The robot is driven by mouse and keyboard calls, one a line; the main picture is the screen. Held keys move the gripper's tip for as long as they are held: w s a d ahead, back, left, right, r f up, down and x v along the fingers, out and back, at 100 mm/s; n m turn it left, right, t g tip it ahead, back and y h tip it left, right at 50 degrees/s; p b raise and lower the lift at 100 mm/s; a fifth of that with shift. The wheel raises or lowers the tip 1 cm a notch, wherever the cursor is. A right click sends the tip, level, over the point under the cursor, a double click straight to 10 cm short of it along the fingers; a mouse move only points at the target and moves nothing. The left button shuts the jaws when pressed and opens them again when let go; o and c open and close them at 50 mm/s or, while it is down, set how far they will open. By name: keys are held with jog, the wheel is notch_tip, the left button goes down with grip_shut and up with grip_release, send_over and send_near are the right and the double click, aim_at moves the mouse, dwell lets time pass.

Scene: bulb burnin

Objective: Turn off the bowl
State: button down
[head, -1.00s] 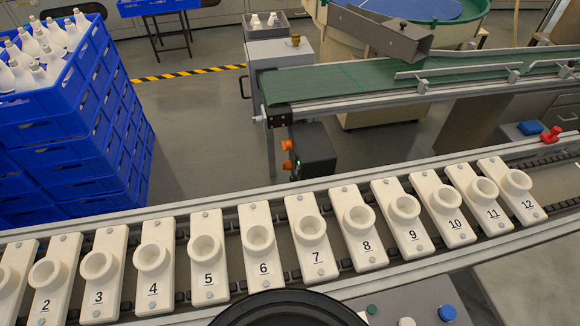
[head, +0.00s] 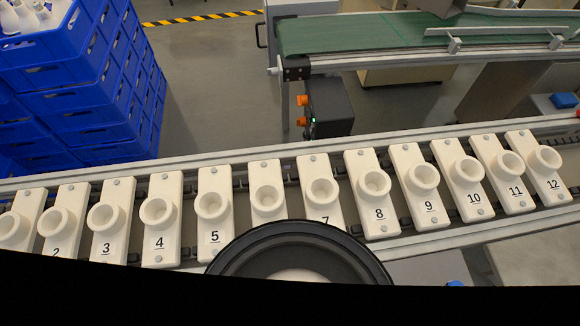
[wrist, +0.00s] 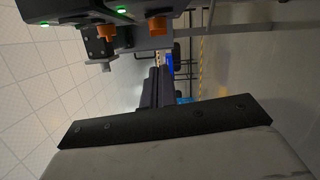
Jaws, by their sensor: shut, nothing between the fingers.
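The bowl feeder, a green round bowl, is out of both current views. A dark control box (head: 328,106) with two orange knobs (head: 303,100) and a small green light stands below the end of the green conveyor. In the wrist view the dark housing (wrist: 140,12) is close at the top, with two orange knobs (wrist: 157,26) and lit green lights (wrist: 121,11). The head view does not show my gripper.
A belt with numbered white sockets (head: 376,182) crosses the head view in front of the box. Blue crates (head: 95,100) with white bottles stand at left. The green conveyor (head: 400,33) lies behind. Some floor (head: 215,90) is clear between crates and box.

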jog(key=w+d+b, duration=0.4)
jog(key=w, duration=0.2)
jog(key=shift+w+r+b, duration=0.2)
jog(key=shift+r+b, duration=0.1)
jog(key=shift+b, duration=0.05)
jog(key=shift+d, duration=0.1)
jog(key=shift+w+d+r, duration=0.1)
jog(key=shift+d+r, duration=0.05)
jog(key=shift+d, duration=0.2)
